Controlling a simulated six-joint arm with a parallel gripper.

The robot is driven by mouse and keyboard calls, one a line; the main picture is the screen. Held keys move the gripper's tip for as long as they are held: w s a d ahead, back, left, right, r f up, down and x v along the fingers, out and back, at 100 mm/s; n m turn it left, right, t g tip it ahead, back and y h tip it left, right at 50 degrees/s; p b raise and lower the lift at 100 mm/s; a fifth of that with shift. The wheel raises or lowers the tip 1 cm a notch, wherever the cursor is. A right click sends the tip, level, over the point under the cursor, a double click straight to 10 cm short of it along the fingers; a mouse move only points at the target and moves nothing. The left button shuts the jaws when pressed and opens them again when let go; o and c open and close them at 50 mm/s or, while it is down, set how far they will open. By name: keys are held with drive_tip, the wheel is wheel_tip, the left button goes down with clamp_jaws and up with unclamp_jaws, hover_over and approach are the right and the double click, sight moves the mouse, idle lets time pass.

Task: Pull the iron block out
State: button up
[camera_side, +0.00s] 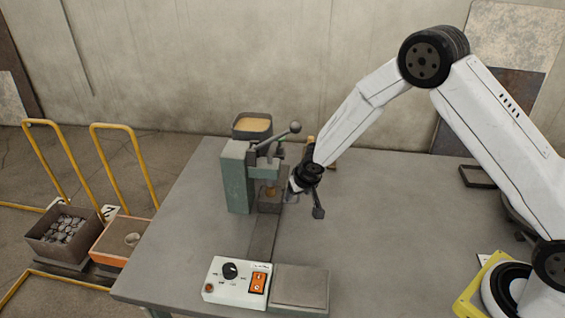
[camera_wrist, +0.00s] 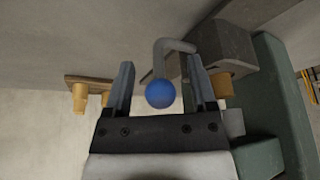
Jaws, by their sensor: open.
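My gripper (camera_side: 304,201) is at the right side of a grey-green press-like machine (camera_side: 237,178). In the wrist view my gripper (camera_wrist: 161,64) is open, with one finger on each side of a blue ball (camera_wrist: 160,94). The ball sits at the end of a bent grey rod (camera_wrist: 178,46), with visible gaps to both fingers. A dark, box-like block (camera_side: 270,199) sits low in the machine, with something orange-brown in its top. I cannot tell whether this is the iron block, or whether the blue-ball rod joins it.
A lever with a grey knob (camera_side: 295,127) rises above the machine. A bin of tan material (camera_side: 252,125) stands behind. A control box (camera_side: 236,282) and flat grey plate (camera_side: 300,287) lie at the front. The table's right-middle is clear. Crates with yellow handles stand left.

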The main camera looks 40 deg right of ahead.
drive_tip(key=shift+f, duration=0.1)
drive_tip(key=shift+c, duration=0.3)
clamp_jaws()
idle(1.2)
